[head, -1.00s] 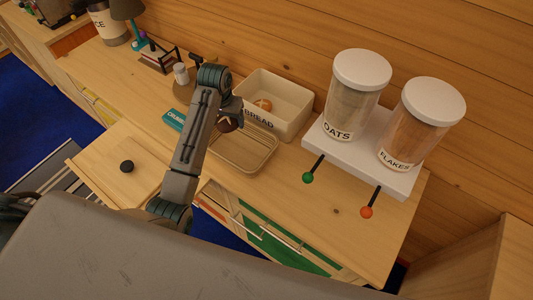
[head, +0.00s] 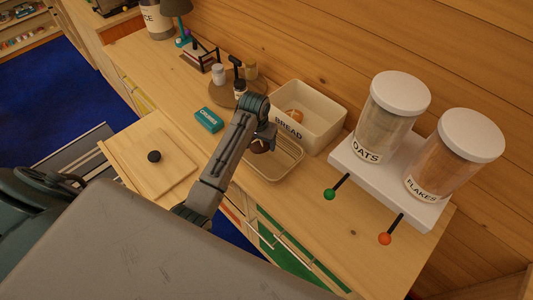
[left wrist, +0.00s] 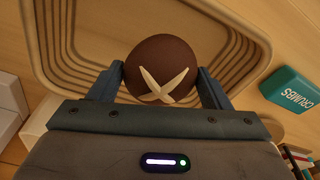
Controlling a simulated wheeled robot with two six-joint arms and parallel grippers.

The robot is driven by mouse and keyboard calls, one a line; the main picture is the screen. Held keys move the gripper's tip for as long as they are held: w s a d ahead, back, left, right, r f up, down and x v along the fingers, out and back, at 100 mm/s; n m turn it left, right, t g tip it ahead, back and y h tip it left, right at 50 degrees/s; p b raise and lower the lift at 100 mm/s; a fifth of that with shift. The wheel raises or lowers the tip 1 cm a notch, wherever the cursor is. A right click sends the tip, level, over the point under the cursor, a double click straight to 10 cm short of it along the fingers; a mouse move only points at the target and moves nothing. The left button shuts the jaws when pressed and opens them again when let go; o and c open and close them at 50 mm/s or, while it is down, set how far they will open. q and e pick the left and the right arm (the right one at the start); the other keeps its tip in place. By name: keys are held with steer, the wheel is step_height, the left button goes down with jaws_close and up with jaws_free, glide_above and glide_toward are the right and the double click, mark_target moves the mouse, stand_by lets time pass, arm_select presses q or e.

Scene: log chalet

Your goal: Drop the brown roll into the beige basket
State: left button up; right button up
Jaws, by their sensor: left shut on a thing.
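The brown roll (head: 259,147) is dark and round. In the left wrist view the roll (left wrist: 162,62) shows a pale cross on top and sits between both fingers. My left gripper (head: 263,141) is shut on it. The beige basket (head: 278,171) is a shallow ribbed tray on the counter, below the gripper in the head view. In the left wrist view the ribbed basket (left wrist: 252,48) spreads behind the roll. The arm hides part of the basket in the head view. My right gripper is not in view.
A cream BREAD bin (head: 325,128) with a roll inside stands just behind the basket. A teal CRUMBS box (head: 209,120) lies to the left. A white shelf (head: 387,181) with OATS and FLAKES jars is at right.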

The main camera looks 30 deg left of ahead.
arm_select(q)
steer(key=o, duration=1.1)
steer(key=shift+c, duration=0.2)
steer(key=shift+r, duration=0.45)
steer(key=r+b, duration=0.1)
steer(key=r, duration=0.1)
steer(key=r+b, duration=0.1)
steer(key=r, duration=0.1)
steer(key=s+r, duration=0.1)
steer(key=r, duration=0.1)
steer(key=shift+r+b, duration=0.3)
steer(key=shift+b, duration=0.1)
step_height(320, 180, up, 2)
steer(key=shift+s+p, duration=0.15)
steer(key=shift+p, duration=0.5)
steer(key=shift+s+r+p, duration=0.2)
steer(key=shift+r+p, duration=0.25)
steer(key=shift+r, duration=0.2)
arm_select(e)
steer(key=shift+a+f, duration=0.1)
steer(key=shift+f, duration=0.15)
arm_select(q)
steer(key=shift+w, duration=0.1)
